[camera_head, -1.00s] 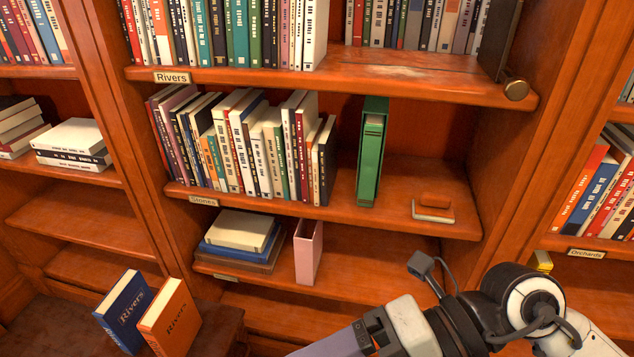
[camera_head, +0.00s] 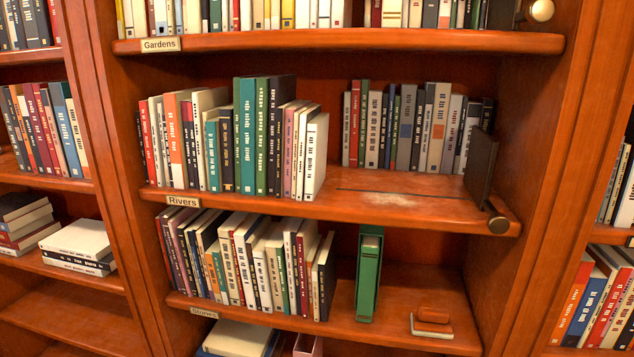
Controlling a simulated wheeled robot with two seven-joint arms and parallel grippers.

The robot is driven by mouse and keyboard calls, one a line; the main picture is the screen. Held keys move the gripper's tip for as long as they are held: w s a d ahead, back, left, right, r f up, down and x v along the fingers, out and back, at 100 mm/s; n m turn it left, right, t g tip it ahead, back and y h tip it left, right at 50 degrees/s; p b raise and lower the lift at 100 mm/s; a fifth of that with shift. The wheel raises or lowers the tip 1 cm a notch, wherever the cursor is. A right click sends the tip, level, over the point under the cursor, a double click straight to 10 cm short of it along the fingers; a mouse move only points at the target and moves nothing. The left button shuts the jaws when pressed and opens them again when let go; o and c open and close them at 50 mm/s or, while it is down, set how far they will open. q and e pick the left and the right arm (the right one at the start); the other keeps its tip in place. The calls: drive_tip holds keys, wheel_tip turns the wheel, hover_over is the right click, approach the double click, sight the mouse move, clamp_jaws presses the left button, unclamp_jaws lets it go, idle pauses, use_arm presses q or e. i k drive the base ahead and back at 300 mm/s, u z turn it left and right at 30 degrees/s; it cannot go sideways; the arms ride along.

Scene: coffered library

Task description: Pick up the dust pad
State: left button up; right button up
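The dust pad (camera_head: 433,315) looks like a small orange-brown block with a pale base layer (camera_head: 430,328). It lies flat at the right end of the shelf labelled "Stones", to the right of a standing green book or box (camera_head: 368,275). Neither of my grippers is in the head view now.
The "Rivers" shelf (camera_head: 400,204) above has a pale dusty patch (camera_head: 388,198) and a dark bookend with a round knob (camera_head: 497,224) at its right end. Rows of books (camera_head: 255,140) fill its left part. The shelf around the pad is clear.

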sight(426, 321)
drive_tip(key=k, duration=0.65)
drive_tip(key=z, duration=0.8)
drive_tip(key=i, duration=1.05)
drive_tip(key=z, duration=0.65)
